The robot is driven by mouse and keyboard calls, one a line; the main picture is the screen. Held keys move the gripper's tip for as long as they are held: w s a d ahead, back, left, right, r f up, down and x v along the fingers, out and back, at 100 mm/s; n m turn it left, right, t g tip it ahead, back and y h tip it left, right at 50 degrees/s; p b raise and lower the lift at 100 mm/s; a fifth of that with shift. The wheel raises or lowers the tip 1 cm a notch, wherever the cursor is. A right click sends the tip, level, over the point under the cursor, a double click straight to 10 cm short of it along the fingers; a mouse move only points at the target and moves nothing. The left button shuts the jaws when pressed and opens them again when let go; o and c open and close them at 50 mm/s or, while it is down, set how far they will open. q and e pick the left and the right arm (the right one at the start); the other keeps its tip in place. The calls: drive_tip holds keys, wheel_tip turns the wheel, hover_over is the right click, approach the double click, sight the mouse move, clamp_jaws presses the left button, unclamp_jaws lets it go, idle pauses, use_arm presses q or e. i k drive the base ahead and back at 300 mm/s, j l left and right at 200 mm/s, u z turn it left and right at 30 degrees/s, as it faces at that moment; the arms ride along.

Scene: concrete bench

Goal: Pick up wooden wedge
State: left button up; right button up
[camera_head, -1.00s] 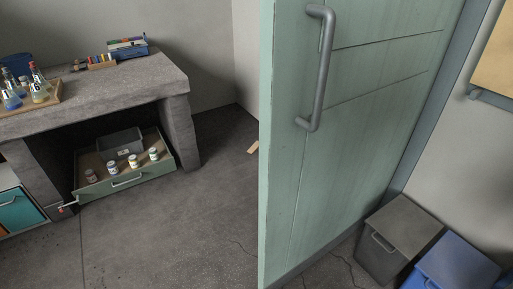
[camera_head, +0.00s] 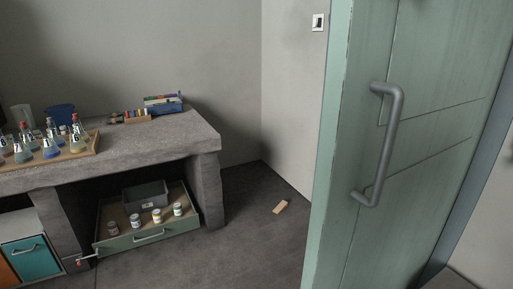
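A small, pale brown wooden wedge (camera_head: 281,207) lies on the dark floor. It sits between the concrete bench and the free edge of the green door (camera_head: 341,150). Nothing touches it, and it is fully in sight. Neither of my grippers shows in the head view.
The green door with its grey handle (camera_head: 385,145) fills the right side. The concrete bench (camera_head: 160,143) stands at the left, with an open drawer (camera_head: 150,236) holding jars beneath it. The floor (camera_head: 250,240) between bench and door looks clear.

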sight(283, 204)
drive_tip(key=i+j, duration=1.35)
drive_tip(key=i+l, duration=0.25)
drive_tip(key=i, duration=0.25)
drive_tip(key=i+l+u, duration=0.1)
drive_tip(key=i+l, duration=0.2)
drive_tip(key=i, duration=0.25)
drive_tip(key=i+l, duration=0.3)
drive_tip(key=i, duration=0.2)
drive_tip(key=i+l, duration=0.35)
drive_tip(key=l, duration=0.15)
drive_tip(key=i+l, duration=0.4)
drive_tip(key=l, duration=0.15)
drive_tip(key=i+l, duration=0.35)
drive_tip(key=l, duration=0.15)
drive_tip(key=u, duration=0.05)
